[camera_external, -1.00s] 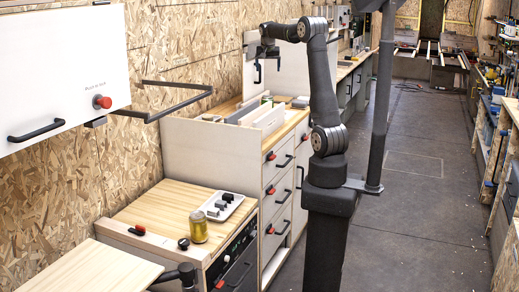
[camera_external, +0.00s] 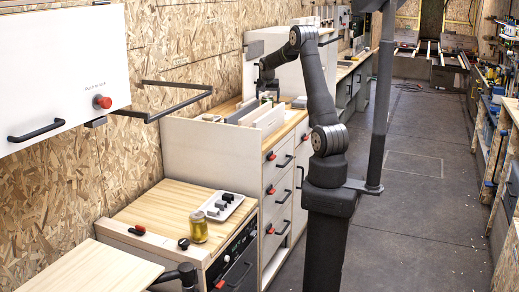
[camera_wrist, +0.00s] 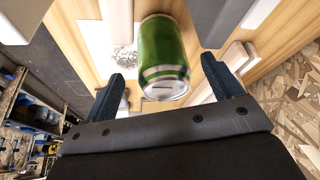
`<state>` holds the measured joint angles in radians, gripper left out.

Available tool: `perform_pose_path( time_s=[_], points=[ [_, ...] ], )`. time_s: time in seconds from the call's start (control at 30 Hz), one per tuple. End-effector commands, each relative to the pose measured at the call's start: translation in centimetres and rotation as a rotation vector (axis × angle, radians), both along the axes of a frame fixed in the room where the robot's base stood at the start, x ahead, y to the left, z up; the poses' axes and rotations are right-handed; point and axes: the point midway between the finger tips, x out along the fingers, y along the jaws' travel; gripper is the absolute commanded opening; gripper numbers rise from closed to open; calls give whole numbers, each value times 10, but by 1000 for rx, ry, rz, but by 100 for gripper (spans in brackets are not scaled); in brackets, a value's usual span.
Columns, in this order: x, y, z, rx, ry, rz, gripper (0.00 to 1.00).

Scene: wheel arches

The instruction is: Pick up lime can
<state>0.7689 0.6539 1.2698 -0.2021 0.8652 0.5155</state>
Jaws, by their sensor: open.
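The lime can (camera_wrist: 163,48) is green with a silver end and lies between my two fingers in the wrist view, with its top edge close to the upper border. My gripper (camera_wrist: 163,70) is open, one finger on each side of the can, and gaps show between the can and both fingers. In the external view my gripper (camera_external: 267,92) is low over the far wooden counter, beside the upright dividers. The can is mostly hidden there; I cannot make out its shape.
Pale upright dividers (camera_external: 262,121) stand on the far counter near my gripper. A white board (camera_external: 283,78) rises behind. On the nearer counter stand a yellow jar (camera_external: 198,228) and a white tray (camera_external: 218,209) with grey items. The floor on the right is clear.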

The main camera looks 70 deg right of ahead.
Motion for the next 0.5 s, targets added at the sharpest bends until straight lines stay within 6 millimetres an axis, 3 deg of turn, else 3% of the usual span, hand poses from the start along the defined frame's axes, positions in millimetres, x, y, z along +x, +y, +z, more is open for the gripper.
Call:
perform_pose_path(
  time_s=[0.5],
  points=[
    [12, -24, -46, 0, 0, 0, 85]
  ],
)
